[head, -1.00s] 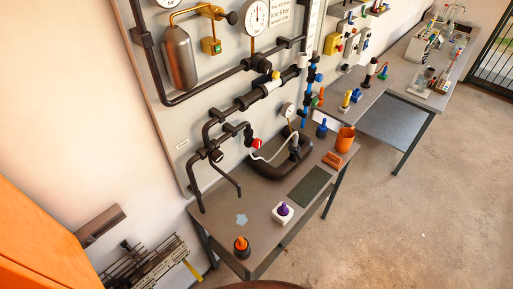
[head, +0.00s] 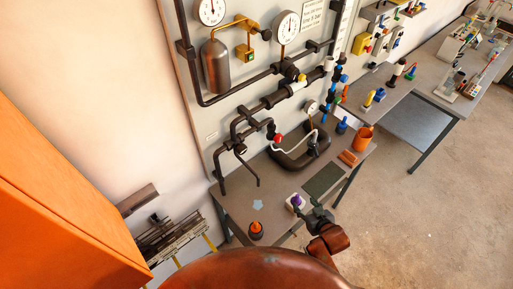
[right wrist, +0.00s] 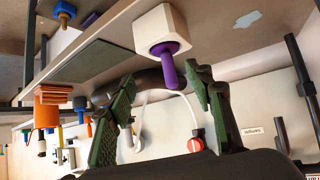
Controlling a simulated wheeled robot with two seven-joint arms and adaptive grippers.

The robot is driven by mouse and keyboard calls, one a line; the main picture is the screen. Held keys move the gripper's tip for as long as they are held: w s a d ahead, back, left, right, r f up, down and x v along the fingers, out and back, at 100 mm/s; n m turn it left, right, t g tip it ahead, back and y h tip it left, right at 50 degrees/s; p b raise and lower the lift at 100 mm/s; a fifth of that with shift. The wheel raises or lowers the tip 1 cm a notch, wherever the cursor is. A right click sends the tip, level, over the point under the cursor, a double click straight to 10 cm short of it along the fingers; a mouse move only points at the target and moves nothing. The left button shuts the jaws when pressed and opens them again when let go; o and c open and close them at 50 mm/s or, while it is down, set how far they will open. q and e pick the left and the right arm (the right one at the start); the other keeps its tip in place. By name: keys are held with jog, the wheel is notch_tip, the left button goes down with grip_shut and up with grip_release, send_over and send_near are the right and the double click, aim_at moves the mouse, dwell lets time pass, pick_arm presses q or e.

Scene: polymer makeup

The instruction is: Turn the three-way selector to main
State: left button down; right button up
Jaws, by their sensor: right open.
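A white block with a purple knob (head: 297,201) stands near the front edge of the bench. I take it to be the selector, but its label cannot be read. In the right wrist view the purple knob (right wrist: 170,68) shows large below its white block (right wrist: 161,27). My right gripper (head: 313,214) is just to the right of the block in the head view. In the wrist view its two dark green fingers (right wrist: 161,80) are spread apart, with the knob showing between their tips. Whether they touch it cannot be told. My left gripper is out of view.
An orange-knobbed black piece (head: 256,230) stands at the bench's front left corner. A dark green mat (head: 323,180), an orange cup (head: 362,138) and a dark pipe loop (head: 290,160) are also on the bench. Dark pipes and gauges (head: 286,25) cover the wall panel behind.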

jog(key=w+a+r+n+t+y, duration=0.2)
jog(key=w+a+r+t+y, duration=0.3)
jog(key=a+r, duration=0.55)
jog(key=n+y, duration=0.3)
jog(key=y, duration=0.1)
send_near(244, 151)
jog(key=shift+w+a+r+p, duration=0.25)
jog(key=shift+w+a+p, duration=0.1)
jog(key=shift+w+p, duration=0.1)
jog(key=shift+w+a+r, duration=0.1)
jog(key=shift+w+a, duration=0.1)
jog(key=shift+a, duration=0.1)
jog(key=p+x, duration=0.1)
jog(key=x, duration=0.5)
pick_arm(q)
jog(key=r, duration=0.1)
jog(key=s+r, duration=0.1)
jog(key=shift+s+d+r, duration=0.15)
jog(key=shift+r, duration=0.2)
pick_arm(e)
jog(key=shift+w+a+f, duration=0.2)
jog(key=shift+w, duration=0.1)
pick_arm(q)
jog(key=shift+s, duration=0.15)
pick_arm(e)
jog(key=c, duration=1.2)
